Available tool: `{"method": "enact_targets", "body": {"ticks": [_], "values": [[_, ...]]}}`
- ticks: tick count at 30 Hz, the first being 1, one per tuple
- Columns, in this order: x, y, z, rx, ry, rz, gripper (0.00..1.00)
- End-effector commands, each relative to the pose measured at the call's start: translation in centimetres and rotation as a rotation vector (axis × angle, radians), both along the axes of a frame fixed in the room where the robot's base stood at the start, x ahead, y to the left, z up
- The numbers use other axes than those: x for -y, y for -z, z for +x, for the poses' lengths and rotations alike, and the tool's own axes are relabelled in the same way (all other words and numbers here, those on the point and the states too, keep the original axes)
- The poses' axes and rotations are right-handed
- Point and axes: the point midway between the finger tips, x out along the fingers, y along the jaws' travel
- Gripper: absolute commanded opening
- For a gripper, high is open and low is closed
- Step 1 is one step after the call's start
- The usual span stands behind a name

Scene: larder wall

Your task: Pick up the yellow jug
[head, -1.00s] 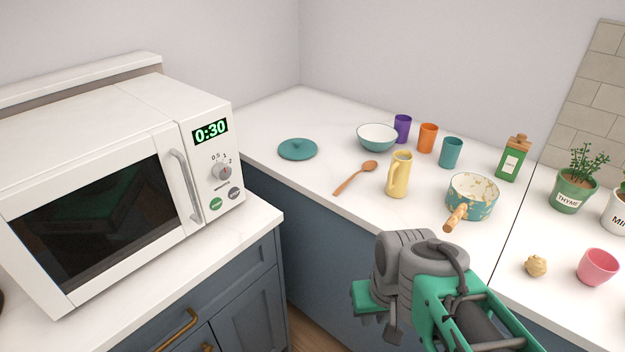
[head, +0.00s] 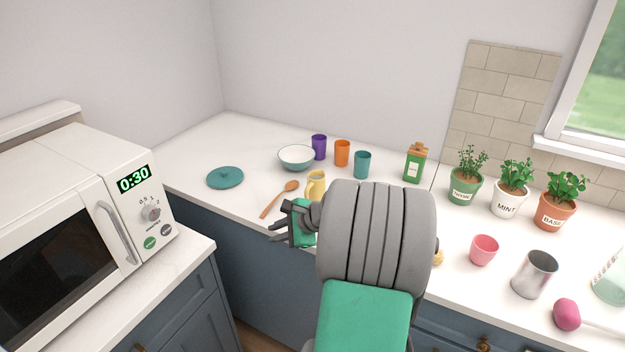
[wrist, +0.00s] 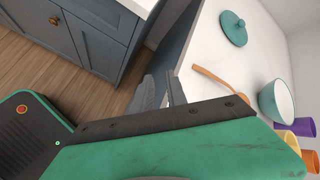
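The yellow jug (head: 316,184) stands upright on the white counter in the head view, its lower part hidden behind my arm. My gripper (head: 273,232) is at the counter's front edge, in front of and to the left of the jug, apart from it. Its fingers point left, away from the jug. In the wrist view the two fingers of my gripper (wrist: 161,90) show a gap with nothing between them.
A wooden spoon (head: 280,199), teal lid (head: 225,177) and bowl (head: 296,158) lie left of and behind the jug. Purple (head: 319,147), orange (head: 342,153) and teal (head: 362,164) cups stand behind it. The patterned pan is hidden by my arm. A microwave (head: 70,230) stands left.

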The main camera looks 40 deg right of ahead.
Motion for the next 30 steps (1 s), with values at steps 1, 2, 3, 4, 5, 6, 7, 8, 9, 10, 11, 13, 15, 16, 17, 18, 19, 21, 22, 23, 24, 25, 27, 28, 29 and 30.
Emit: {"method": "enact_targets", "body": {"ticks": [1, 2, 3, 4, 5, 6, 7, 8, 9, 10, 11, 13, 15, 16, 17, 18, 19, 21, 22, 23, 24, 25, 27, 28, 29, 30], "values": [[4.2, -1.6, -0.8, 0.040, 0.174, 0.156, 0.18], [6.3, -2.1, -1.1, 0.070, 0.266, 0.250, 0.18], [8.6, -2.8, -1.8, 0.109, 0.367, 0.362, 0.18], [10.1, -3.3, -2.3, 0.135, 0.428, 0.434, 0.18], [11.3, -3.6, -2.9, 0.157, 0.478, 0.495, 0.18], [12.5, -4.0, -3.5, 0.183, 0.527, 0.561, 0.18], [13.2, -4.2, -3.8, 0.196, 0.553, 0.596, 0.18], [13.6, -4.3, -3.9, 0.205, 0.570, 0.623, 0.18], [13.9, -4.3, -3.8, 0.212, 0.583, 0.645, 0.18], [13.9, -4.2, -3.5, 0.214, 0.586, 0.652, 0.18], [13.9, -4.1, -3.2, 0.216, 0.587, 0.655, 0.18], [13.7, -3.7, -2.2, 0.214, 0.585, 0.653, 0.18], [13.6, -3.5, -1.2, 0.214, 0.584, 0.652, 0.18], [13.6, -3.5, -0.8, 0.213, 0.584, 0.651, 0.18], [13.5, -3.4, -0.3, 0.213, 0.584, 0.650, 0.18], [13.4, -3.4, 0.5, 0.212, 0.583, 0.651, 0.18], [13.4, -3.3, 1.1, 0.213, 0.582, 0.650, 0.18], [13.3, -2.7, 2.2, 0.211, 0.584, 0.650, 0.18], [13.3, -2.6, 2.6, 0.212, 0.584, 0.649, 0.18], [13.2, -2.4, 2.9, 0.212, 0.584, 0.649, 0.18], [13.2, -2.2, 3.2, 0.211, 0.584, 0.650, 0.18], [13.2, -2.2, 3.3, 0.212, 0.585, 0.649, 0.18], [13.3, -2.1, 3.4, 0.213, 0.586, 0.647, 0.18], [13.3, -2.1, 3.4, 0.213, 0.586, 0.647, 0.18], [13.3, -2.1, 3.4, 0.213, 0.586, 0.647, 0.18], [13.3, -2.1, 3.4, 0.213, 0.586, 0.647, 0.18]]}}
